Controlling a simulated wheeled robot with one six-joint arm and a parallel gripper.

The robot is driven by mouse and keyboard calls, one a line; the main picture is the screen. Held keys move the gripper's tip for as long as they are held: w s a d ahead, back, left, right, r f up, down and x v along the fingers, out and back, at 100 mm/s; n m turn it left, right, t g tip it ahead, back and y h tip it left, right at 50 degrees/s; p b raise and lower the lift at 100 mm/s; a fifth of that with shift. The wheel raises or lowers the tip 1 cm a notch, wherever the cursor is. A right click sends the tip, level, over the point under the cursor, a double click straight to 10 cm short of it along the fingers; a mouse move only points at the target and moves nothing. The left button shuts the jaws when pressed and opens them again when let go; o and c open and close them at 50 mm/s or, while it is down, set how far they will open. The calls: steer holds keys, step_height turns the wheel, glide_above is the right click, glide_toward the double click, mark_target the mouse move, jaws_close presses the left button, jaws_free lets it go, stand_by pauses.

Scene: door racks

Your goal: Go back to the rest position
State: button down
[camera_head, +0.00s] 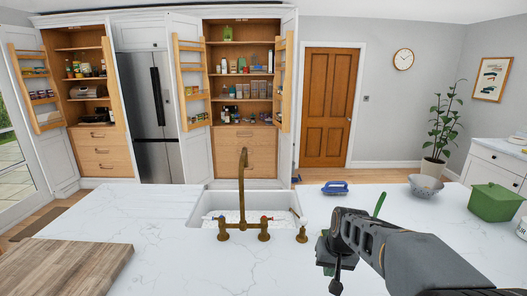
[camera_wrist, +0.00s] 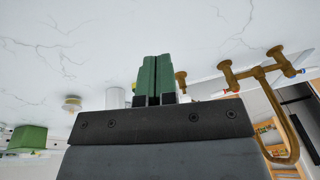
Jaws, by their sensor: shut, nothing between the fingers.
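The arm is bent and reaches in from the lower right of the head view.
A brass tap (camera_head: 242,195) stands at the sink (camera_head: 207,203), left of my arm. A wooden board (camera_head: 70,270) lies at left; open-door cupboards (camera_head: 100,160) stand beyond.

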steer(key=s+a+r+n+t+h, duration=0.1)
steer(key=s+r, duration=0.3)
steer(key=s, duration=1)
steer(key=shift+s+r+t, duration=0.3)
steer(key=shift+s+t, duration=0.1)
steer(key=shift+t, duration=0.4)
